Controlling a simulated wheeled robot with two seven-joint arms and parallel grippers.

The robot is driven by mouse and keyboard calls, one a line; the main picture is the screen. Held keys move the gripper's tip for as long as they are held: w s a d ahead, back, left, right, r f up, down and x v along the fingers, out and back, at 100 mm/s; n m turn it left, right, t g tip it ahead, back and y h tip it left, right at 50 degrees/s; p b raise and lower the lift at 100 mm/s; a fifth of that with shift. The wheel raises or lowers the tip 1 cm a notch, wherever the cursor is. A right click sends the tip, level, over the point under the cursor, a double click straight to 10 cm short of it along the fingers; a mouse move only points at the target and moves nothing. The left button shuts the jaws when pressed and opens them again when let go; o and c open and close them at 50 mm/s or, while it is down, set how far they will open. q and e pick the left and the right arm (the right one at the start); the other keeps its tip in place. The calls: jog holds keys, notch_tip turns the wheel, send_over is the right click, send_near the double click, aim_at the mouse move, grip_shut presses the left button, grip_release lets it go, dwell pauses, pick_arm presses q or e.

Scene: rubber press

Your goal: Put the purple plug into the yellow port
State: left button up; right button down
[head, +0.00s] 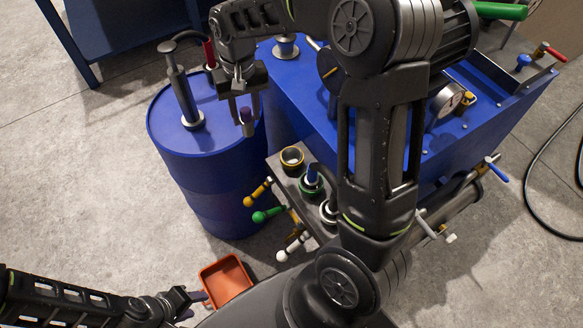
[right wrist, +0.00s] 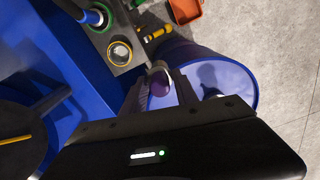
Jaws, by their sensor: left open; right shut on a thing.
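The purple plug (head: 246,115) is held by my right gripper (head: 239,103), which is shut on it above the blue drum. The plug also shows between the fingers in the right wrist view (right wrist: 160,86). The yellow port (head: 292,156) is a yellow-ringed round socket on the dark ledge, right of and lower than the plug in the head view. It looks empty and also shows in the right wrist view (right wrist: 119,53). The plug is apart from it. My left gripper (head: 193,297) is open and empty at the lower left, near the orange tray.
The green port (head: 311,187) has a blue plug (head: 312,172) in it. Another port (head: 328,210) sits nearer. Yellow, green and white handles stick out left of the ledge. The blue drum (head: 205,165) carries a pump. The orange tray (head: 226,281) lies on the floor.

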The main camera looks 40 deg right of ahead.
pick_arm(q)
notch_tip(320, 180, down, 6)
jog(key=b, duration=0.3)
jog(key=shift+r+b, duration=0.25)
jog(key=shift+b, duration=0.15)
pick_arm(e)
jog(key=s+d+f+m, duration=0.4)
jog(key=s+d+m, duration=0.1)
jog(key=d, duration=0.4)
jog(key=shift+s+f, duration=0.25)
jog(key=shift+s, duration=0.3)
jog(key=shift+d, duration=0.1)
pick_arm(q)
jog(key=shift+f+b, duration=0.4)
jog(key=shift+b, duration=0.05)
pick_arm(e)
notch_tip(320, 180, down, 6)
jog(key=shift+f, duration=0.15)
pick_arm(q)
jog(key=shift+f, duration=0.25)
pick_arm(e)
jog(key=shift+f, duration=1.9)
pick_arm(q)
jog(key=shift+f+b, duration=0.1)
jog(key=shift+b, duration=0.2)
pick_arm(e)
jog(key=shift+f, duration=0.1)
